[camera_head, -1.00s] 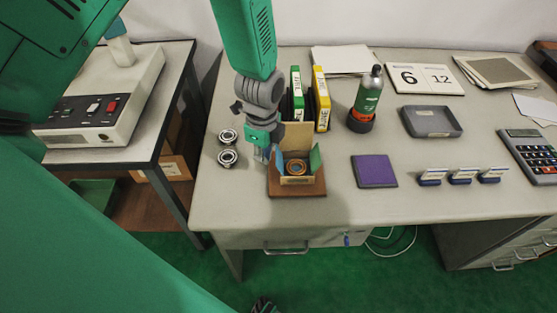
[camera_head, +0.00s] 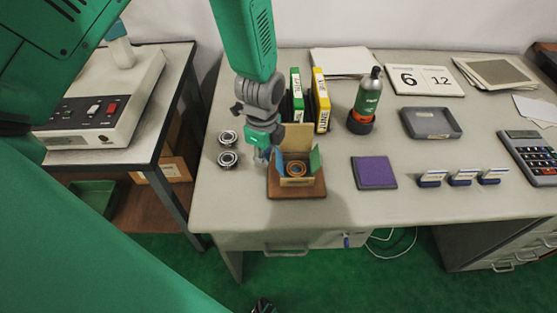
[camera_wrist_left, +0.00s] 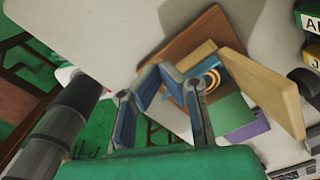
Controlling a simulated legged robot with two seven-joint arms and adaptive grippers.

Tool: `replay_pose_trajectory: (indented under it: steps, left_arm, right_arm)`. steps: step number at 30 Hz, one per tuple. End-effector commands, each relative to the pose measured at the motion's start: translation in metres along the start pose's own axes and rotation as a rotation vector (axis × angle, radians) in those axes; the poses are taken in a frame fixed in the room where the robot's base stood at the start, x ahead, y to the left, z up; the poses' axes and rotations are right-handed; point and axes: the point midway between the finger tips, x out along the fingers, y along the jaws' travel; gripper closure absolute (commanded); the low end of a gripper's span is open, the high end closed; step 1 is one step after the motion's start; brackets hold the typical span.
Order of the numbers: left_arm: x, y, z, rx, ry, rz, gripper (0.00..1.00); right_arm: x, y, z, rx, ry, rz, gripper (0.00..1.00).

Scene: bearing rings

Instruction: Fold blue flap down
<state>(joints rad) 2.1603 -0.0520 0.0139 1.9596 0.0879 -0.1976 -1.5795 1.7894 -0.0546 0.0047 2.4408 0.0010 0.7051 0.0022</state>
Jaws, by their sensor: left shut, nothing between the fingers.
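A small cardboard box (camera_head: 296,182) stands on a brown board (camera_head: 312,192) near the desk's front left. A copper-coloured ring (camera_head: 297,169) lies inside it. The blue flap (camera_head: 281,160) stands up on the box's left side. The green flap (camera_head: 315,158) stands on the right and a tall tan flap (camera_head: 297,136) at the back. My left gripper (camera_head: 263,157) is shut and empty, pointing down just left of the blue flap; I cannot tell whether they touch. The left wrist view shows the ring (camera_wrist_left: 208,82) and green flap (camera_wrist_left: 231,114) beyond my fingers. My right gripper is not in view.
Two metal bearings (camera_head: 228,148) lie left of the gripper. Green and yellow binders (camera_head: 320,100) stand behind the box. A bottle (camera_head: 368,95), a purple pad (camera_head: 374,171) and a grey tray (camera_head: 431,121) are to the right. The desk front beside the box is clear.

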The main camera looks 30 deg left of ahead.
Motion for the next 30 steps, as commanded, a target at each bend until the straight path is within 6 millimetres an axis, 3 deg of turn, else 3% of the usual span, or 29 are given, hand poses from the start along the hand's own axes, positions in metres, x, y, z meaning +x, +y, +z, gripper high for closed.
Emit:
replay_pose_trajectory:
  steps: [30]
  left_arm:
    - [0.020, -0.003, -0.006, 0.001, 0.000, 0.000, 1.00]
  right_arm:
    - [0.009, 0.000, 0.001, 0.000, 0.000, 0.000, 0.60]
